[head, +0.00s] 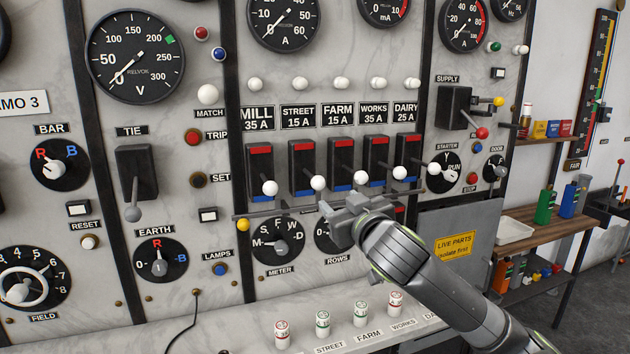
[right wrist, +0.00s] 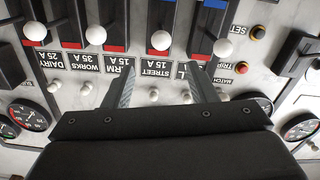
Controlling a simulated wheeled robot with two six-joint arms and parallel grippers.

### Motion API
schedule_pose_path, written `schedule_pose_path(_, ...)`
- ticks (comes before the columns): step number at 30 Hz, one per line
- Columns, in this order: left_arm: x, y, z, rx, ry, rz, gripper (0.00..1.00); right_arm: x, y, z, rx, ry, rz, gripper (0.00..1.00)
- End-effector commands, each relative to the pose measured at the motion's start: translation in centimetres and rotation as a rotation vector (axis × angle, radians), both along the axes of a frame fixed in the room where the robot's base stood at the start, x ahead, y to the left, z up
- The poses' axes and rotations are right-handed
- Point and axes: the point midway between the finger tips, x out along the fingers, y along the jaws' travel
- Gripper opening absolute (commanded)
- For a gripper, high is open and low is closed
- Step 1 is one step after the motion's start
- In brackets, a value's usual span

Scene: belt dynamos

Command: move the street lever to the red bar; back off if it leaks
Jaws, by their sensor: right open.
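The street lever's white knob (head: 318,183) stands out in front of its black switch box, low by the blue end. The red bar (head: 298,149) is at the top of that box, under the STREET 15 A label (head: 297,117). My right gripper (head: 338,211) is open and empty, just below the street and farm knobs. In the right wrist view, which is upside down, the street knob (right wrist: 161,40) lies ahead between the lines of the two spread fingers (right wrist: 161,90). I cannot tell how far it is from the fingertips. My left gripper is out of view.
The mill knob (head: 270,188) and farm knob (head: 361,177) are close on either side, also low. A thin bar with a yellow knob (head: 243,225) runs under the switches. Selector dials sit below.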

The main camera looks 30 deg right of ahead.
Motion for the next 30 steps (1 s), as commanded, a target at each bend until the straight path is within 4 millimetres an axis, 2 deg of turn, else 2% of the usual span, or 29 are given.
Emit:
schedule_pose_path(6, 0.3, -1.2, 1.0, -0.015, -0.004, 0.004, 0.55, 3.6, -0.8, 0.2, 0.006, 0.002, -0.001, 0.52)
schedule_pose_path(21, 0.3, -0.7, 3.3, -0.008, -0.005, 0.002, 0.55, 11.0, -2.6, 0.2, 0.002, 0.003, -0.001, 0.52)
schedule_pose_path(30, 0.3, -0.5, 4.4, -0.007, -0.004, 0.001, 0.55, 14.3, -3.4, 0.0, 0.001, 0.003, -0.001, 0.52)
